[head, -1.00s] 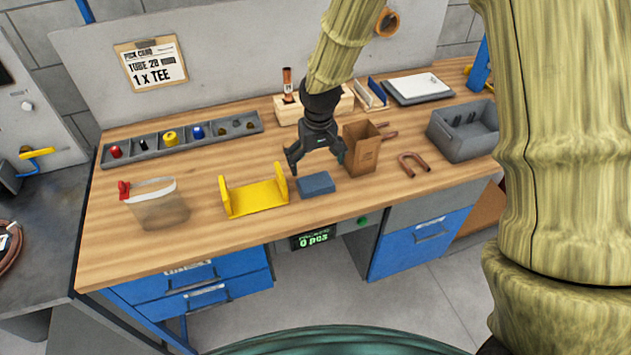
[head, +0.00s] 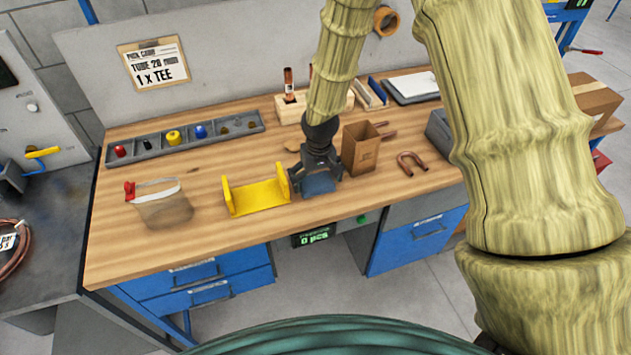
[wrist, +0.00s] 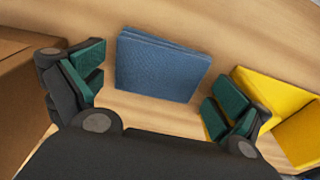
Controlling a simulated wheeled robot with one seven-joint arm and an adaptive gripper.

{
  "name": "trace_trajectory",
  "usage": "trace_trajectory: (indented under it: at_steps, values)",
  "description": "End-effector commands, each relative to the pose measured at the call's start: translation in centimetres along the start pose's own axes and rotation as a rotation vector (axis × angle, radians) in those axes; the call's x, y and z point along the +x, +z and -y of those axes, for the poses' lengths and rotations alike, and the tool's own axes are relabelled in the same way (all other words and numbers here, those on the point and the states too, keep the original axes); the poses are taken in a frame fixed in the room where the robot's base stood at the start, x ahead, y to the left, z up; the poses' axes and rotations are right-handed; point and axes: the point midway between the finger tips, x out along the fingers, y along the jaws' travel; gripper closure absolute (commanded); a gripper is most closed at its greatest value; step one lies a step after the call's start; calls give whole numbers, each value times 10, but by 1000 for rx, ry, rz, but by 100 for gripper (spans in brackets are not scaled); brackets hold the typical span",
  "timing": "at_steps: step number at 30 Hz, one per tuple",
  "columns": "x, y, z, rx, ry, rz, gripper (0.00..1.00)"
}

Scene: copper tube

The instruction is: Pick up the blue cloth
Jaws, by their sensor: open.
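The blue cloth (head: 319,184) is a small folded rectangle lying on the wooden bench top, partly covered by my gripper in the head view. My gripper (head: 317,187) is open, low over the cloth, with a finger on either side of it. In the wrist view the cloth (wrist: 160,66) lies flat between and just beyond the two open green-padded fingers (wrist: 158,105). Nothing is between the pads. I cannot tell how high the fingertips are above the bench.
A yellow bracket (head: 258,196) stands close left of my gripper. A brown box (head: 361,150) stands close right, with a copper U-bend (head: 412,163) beyond it. A clear bag (head: 163,207) is farther left. A divided grey tray (head: 180,143) lies at the back.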

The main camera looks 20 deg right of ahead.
Motion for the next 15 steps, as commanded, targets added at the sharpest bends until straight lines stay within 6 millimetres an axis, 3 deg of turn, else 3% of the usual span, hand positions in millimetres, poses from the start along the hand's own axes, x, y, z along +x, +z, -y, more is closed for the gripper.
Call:
trace_trajectory:
  at_steps: [10, 15]
  values:
    - [3, 0, 0, 0, 0, -1, 2]
    - [3, 0, 0, 0, 0, -1, 33]
